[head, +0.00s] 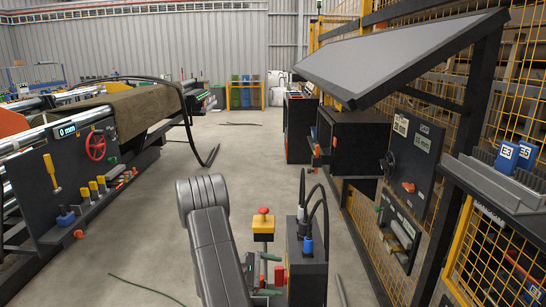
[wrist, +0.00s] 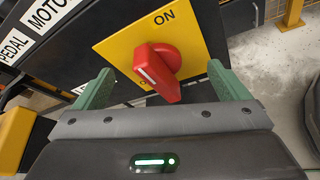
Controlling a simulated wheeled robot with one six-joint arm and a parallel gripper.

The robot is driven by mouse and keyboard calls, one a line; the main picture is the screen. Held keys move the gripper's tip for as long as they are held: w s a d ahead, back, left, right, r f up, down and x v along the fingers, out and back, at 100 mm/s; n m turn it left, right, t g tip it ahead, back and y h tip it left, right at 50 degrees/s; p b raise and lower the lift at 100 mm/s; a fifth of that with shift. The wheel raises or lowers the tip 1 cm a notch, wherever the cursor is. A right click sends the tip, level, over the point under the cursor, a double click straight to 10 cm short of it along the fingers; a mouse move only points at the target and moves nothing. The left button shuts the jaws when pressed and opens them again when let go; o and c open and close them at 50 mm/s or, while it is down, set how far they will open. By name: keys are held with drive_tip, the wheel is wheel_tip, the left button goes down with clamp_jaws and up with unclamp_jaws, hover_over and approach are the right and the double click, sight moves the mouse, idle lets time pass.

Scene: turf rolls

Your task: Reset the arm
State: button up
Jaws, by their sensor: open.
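My gripper (wrist: 160,70) is open in the wrist view, with its two green fingers apart on either side of a red rotary knob (wrist: 158,68). The knob sits on a yellow plate (wrist: 120,45) marked ON at the upper right; another marking by the knob is mostly covered. I see no finger clearly touching the knob. In the head view my gripper (head: 269,275) is small at the lower middle, partly behind my grey arm. Its green fingertips are beside a red part (head: 279,275) on a dark box (head: 307,268).
A yellow box with a red button (head: 263,223) stands just beyond the gripper. Black cables (head: 315,205) loop above the dark box. A roll machine (head: 100,150) is at left, a slanted panel (head: 400,55) and yellow mesh fence at right. The middle floor (head: 240,150) is mostly clear.

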drive_tip(key=n+g+p, duration=0.1)
drive_tip(key=n+p, duration=0.1)
drive_tip(key=p, duration=0.3)
drive_tip(key=shift+w+r+g, duration=0.1)
drive_tip(key=shift+w+g, duration=0.05)
drive_tip(key=shift+g, duration=0.15)
idle(0.4)
